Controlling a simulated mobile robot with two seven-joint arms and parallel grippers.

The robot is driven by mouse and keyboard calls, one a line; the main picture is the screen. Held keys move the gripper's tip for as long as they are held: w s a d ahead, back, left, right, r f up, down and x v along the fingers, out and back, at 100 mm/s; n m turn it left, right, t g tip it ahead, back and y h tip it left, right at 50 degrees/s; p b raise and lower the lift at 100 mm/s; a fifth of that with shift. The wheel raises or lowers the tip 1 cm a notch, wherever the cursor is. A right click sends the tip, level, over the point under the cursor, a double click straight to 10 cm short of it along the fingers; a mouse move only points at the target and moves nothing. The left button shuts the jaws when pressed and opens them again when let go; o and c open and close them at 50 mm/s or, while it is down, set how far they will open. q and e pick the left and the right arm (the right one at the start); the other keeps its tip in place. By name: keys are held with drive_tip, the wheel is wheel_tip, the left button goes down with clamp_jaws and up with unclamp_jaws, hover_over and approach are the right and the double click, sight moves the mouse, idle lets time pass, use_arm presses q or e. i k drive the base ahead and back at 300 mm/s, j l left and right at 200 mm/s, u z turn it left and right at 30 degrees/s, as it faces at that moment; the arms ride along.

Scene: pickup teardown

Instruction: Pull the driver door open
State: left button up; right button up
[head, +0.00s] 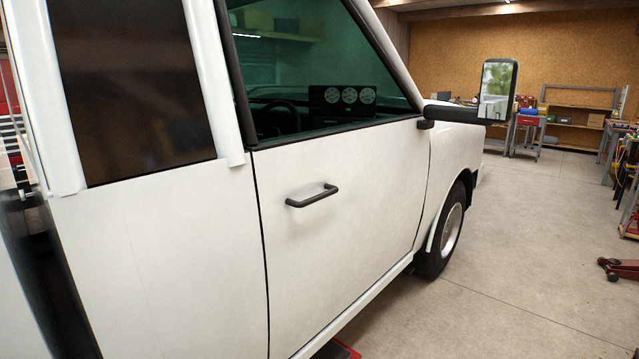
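The white driver door (345,220) of the pickup fills the middle of the head view. It sits flush in the body, with a thin dark seam along its left edge and another near the front wheel, so it looks shut. Its black bar handle (312,196) is mounted on the left half of the door, below the window. The door window (310,60) is closed, and a steering wheel and gauges show through it. Neither of my grippers is in view, and nothing touches the handle.
A side mirror (496,90) sticks out to the right from the door's front upper corner. The front wheel (447,230) stands right of the door. Bare concrete floor (520,270) lies to the right. A red floor jack (620,268) is at the right edge; shelves stand behind.

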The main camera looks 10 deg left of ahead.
sight(339, 158)
drive_tip(key=i+j, duration=0.15)
drive_tip(key=i, duration=0.25)
drive_tip(key=i+j+u, duration=0.15)
drive_tip(key=i, duration=0.25)
drive_tip(key=i+j, duration=0.2)
drive_tip(key=i, duration=0.2)
